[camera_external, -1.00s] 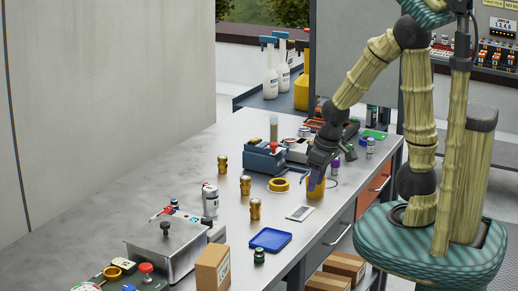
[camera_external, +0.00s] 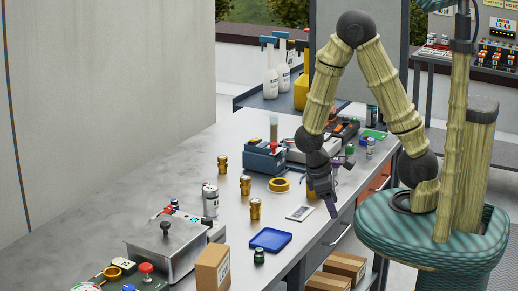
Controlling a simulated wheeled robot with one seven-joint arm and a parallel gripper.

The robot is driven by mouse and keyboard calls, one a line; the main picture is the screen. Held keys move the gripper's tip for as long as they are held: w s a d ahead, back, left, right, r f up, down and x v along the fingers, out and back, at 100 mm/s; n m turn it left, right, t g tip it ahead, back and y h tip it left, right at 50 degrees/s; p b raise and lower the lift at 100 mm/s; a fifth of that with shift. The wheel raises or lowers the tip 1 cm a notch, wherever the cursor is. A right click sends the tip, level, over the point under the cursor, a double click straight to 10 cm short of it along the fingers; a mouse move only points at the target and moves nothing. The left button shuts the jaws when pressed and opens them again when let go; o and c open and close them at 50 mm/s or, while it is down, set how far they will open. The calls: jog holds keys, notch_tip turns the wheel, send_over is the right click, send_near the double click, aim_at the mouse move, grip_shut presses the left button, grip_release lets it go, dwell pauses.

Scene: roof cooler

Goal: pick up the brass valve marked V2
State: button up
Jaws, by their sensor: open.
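Three small brass valves stand upright on the metal worktop: a back one (camera_external: 222,164), a middle one (camera_external: 245,185) and a front one (camera_external: 255,209). Their markings are too small to read, so I cannot tell which is V2. My gripper (camera_external: 331,207) is open and points down near the right edge of the worktop. It is to the right of all three valves, apart from them, with nothing visible between its fingers.
A white card (camera_external: 300,213) lies just left of my gripper. A blue tray (camera_external: 270,240), a yellow tape roll (camera_external: 279,185), a grey canister (camera_external: 210,202) and a blue device (camera_external: 264,160) stand around the valves. The left side of the worktop (camera_external: 130,190) is clear.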

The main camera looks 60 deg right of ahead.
jog(key=n+t+h+p, duration=0.3)
jog(key=n+t, duration=0.2)
jog(key=n, duration=0.2)
jog(key=w+a+r+n+t+h+p, duration=0.1)
jog(key=n+t+h+p, duration=0.2)
jog(key=n+t+p, duration=0.1)
jog(key=n+t+h+p, duration=0.3)
jog(key=n+t, duration=0.3)
jog(key=n, duration=0.3)
jog(key=shift+w+a+r+n+t+h+p, duration=0.2)
jog(key=shift+w+a+n+t+h+p, duration=0.15)
jog(key=shift+p, duration=0.25)
jog(key=a+f+n+t+y+p, duration=0.1)
jog(key=n+y, duration=0.2)
jog(key=a+f+n+t+y+p, duration=0.1)
jog(key=a+n+t+y, duration=0.1)
jog(key=n+y, duration=0.1)
jog(key=a+f+n+t+y+p, duration=0.1)
jog(key=a+n+t+y, duration=0.1)
jog(key=n+y, duration=0.1)
jog(key=shift+s+a+n+y, duration=0.2)
jog(key=shift+n+y, duration=0.05)
jog(key=shift+y, duration=0.6)
jog(key=shift+a+f+n+y, duration=0.15)
jog(key=shift+f+n+y, duration=0.15)
jog(key=shift+y, duration=0.2)
jog(key=b, duration=0.2)
send_near(260, 203)
jog(key=w, duration=0.4)
jog(key=shift+f, duration=0.15)
